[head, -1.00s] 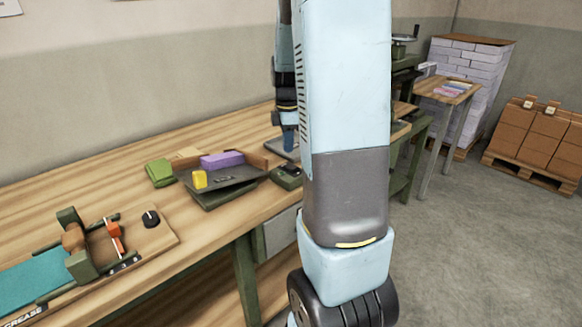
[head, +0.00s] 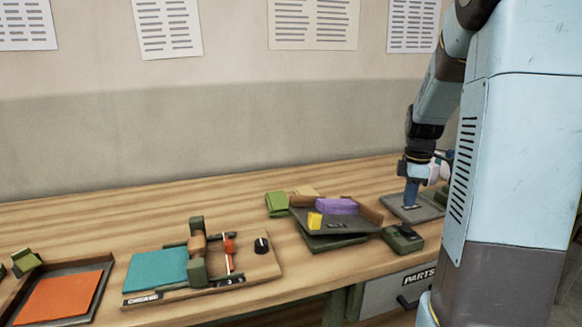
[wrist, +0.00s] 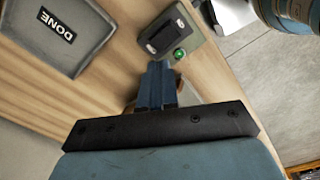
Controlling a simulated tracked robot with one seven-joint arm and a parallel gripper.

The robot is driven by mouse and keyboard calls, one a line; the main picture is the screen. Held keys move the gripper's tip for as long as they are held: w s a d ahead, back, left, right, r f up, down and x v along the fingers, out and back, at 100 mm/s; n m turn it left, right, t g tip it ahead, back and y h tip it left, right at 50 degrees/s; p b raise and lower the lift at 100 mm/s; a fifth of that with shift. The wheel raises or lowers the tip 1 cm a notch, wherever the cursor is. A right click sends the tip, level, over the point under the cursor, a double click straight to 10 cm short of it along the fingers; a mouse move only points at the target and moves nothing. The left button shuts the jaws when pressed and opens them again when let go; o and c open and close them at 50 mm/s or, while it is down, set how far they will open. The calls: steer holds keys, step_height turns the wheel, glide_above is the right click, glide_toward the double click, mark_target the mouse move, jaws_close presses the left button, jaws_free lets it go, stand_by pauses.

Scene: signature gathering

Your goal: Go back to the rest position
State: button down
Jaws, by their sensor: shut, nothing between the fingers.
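My gripper (head: 411,196) shows in the head view at the right, pointing down over or in front of a flat grey tray (head: 424,213) on the workbench; I cannot tell its height above the tray. In the wrist view my gripper (wrist: 158,68) has its blue fingers together with nothing between them. There a grey tray labelled DONE (wrist: 88,55) lies to the upper left of the fingers. A dark green box with a green light (wrist: 168,35) sits just beyond the fingertips.
On the wooden bench (head: 175,214) stand a sloped tray (head: 340,220) with a purple block (head: 337,206) and a yellow block (head: 315,220), a creasing jig (head: 262,268) with a teal sheet (head: 157,271), and a tray with an orange sheet (head: 62,298). Papers hang on the wall.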

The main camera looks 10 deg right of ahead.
steer(key=s+a+r+m+t, duration=0.2)
steer(key=s+a+r+m, duration=0.4)
steer(key=s+a, duration=0.3)
steer(key=s+a+r+m+t, duration=0.3)
steer(key=s+a+r+m, duration=0.3)
steer(key=s+a, duration=0.3)
steer(key=s+m, duration=0.1)
steer(key=s, duration=0.1)
steer(key=shift+s+a+r+m+t, duration=0.3)
steer(key=shift+s+r+m, duration=0.05)
steer(key=shift+s+m, duration=0.05)
